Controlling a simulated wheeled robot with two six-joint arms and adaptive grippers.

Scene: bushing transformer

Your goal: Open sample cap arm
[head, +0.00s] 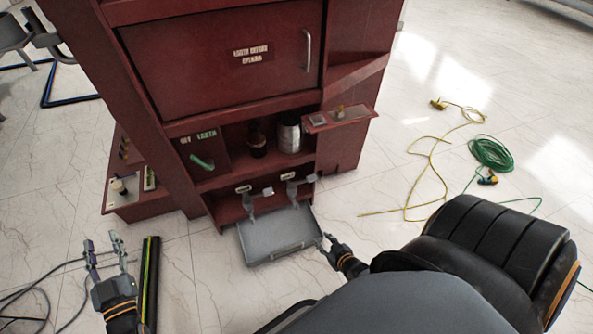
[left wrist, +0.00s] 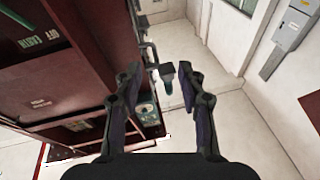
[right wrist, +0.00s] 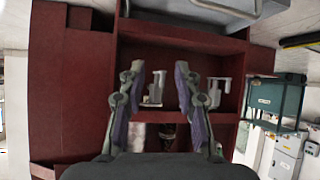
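A dark red cabinet (head: 220,62) stands ahead. Two grey cap arms, one on the left (head: 248,203) and one on the right (head: 292,191), sit on its low front above a grey tray (head: 279,240). In the right wrist view, two pale grey fittings, one (right wrist: 157,84) and another (right wrist: 217,90), appear to be these arms. My right gripper (head: 326,241) is at the tray's right edge; the right wrist view shows its fingers (right wrist: 160,72) apart and empty. My left gripper (head: 104,242) is open and empty above the floor, left of the tray and away from the arms.
A small shelf (head: 340,117) juts from the cabinet's right side. A dark bottle (head: 257,142) and a metal canister (head: 289,133) stand in the recess. A black bar (head: 149,283) is beside my left gripper. Yellow cable (head: 430,165) and coiled green cable (head: 490,154) lie on the floor at right.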

